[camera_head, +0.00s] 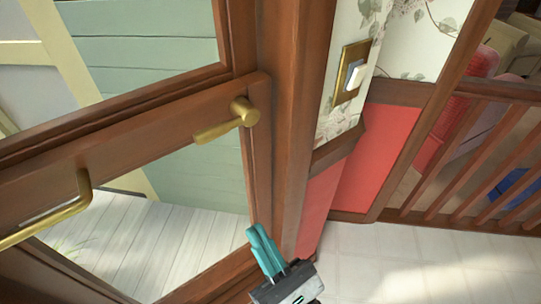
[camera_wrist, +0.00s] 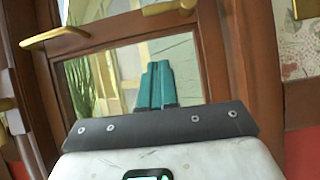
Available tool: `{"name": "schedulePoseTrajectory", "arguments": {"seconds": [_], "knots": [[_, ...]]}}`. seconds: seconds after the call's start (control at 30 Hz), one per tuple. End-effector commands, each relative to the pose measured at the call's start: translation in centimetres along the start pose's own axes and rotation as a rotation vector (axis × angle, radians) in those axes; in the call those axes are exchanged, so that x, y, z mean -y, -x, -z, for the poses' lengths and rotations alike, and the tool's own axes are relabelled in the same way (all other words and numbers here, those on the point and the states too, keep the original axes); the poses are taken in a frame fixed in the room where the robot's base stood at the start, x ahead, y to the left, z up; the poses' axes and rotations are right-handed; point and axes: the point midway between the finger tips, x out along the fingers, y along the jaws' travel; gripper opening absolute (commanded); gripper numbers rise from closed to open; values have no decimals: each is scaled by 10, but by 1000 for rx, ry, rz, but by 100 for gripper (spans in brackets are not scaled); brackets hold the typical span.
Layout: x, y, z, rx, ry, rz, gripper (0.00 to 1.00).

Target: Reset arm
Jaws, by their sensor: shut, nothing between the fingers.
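My gripper (camera_head: 258,238) shows at the bottom middle of the head view, its teal fingers together and empty. It also shows in the wrist view (camera_wrist: 157,72), pointing toward the glass of a brown wooden door (camera_head: 135,127). The door has a brass lever handle (camera_head: 228,121) on its right side, above my gripper, and a brass pull handle (camera_head: 62,219) at the left. In the wrist view, the lever handle (camera_wrist: 168,7) is at the top and another brass handle (camera_wrist: 52,37) is at the upper left. My fingers appear apart from the handles.
A wooden door post (camera_head: 300,110) stands close to my gripper. Right of it is a wall with floral paper, a brass switch plate (camera_head: 349,75) and red lower panels (camera_head: 375,160). A wooden railing (camera_head: 480,160) is at the right. The pale tiled floor (camera_head: 420,260) is clear at the lower right.

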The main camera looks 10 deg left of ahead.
Motion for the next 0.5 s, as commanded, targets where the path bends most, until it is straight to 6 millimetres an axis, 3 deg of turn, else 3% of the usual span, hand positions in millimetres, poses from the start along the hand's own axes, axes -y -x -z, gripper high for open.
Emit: {"name": "schedulePoseTrajectory", "arguments": {"seconds": [0.17,0.27,0.37,0.5], "knots": [[0,0,0,0,0,0,0],[-2,2,2,-19,99,-40,0],[-7,11,10,-62,311,-139,0],[-10,37,35,-163,700,-355,0]]}}
